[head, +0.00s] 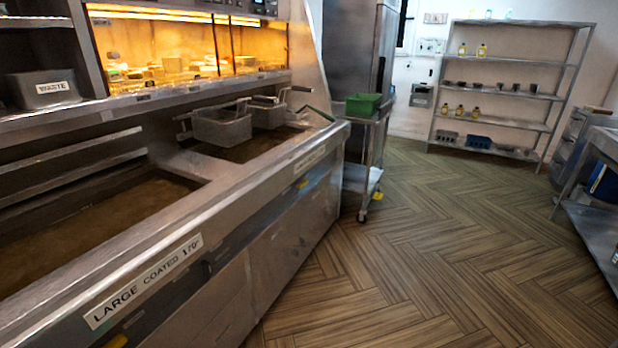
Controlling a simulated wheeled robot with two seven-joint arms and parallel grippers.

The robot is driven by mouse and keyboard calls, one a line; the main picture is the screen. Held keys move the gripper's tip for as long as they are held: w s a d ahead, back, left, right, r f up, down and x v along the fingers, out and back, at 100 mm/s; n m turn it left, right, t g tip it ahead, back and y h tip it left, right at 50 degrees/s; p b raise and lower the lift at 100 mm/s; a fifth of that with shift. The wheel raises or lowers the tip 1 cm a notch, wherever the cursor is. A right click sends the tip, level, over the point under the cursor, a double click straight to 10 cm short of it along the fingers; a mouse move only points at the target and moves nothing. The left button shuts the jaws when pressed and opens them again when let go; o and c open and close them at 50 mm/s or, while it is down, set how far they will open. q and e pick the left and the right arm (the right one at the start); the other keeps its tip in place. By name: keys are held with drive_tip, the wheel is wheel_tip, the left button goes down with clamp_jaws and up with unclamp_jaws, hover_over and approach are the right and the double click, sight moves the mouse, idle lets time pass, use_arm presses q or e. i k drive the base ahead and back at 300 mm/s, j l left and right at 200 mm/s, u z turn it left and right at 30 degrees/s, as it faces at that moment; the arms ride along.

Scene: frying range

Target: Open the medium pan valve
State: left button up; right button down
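The near pan of the frying range (210,185) holds brown oil and carries the label "LARGE COATED 170°" (145,280). A second pan (245,150) lies beyond it, with two wire baskets (222,127) over it. Its front label (310,157) is too small to read, so I cannot tell whether it is the medium pan. A small yellow part (302,183) shows on the front below that label, and another yellow part (116,341) shows below the near label. They may be valve handles; their position is unclear. Neither of my grippers is in view.
A lit heated cabinet (185,50) with food stands above the range. A trolley with a green tub (363,105) stands at the range's far end. A shelf rack (510,90) is at the back, and a steel table (595,215) at the right. The wooden floor between is clear.

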sight(300, 184)
drive_tip(key=i+l+z, duration=0.3)
drive_tip(key=i, duration=0.3)
drive_tip(key=i+l+z, duration=0.3)
drive_tip(key=i, duration=0.35)
drive_tip(key=i+z, duration=0.3)
drive_tip(key=i, duration=0.35)
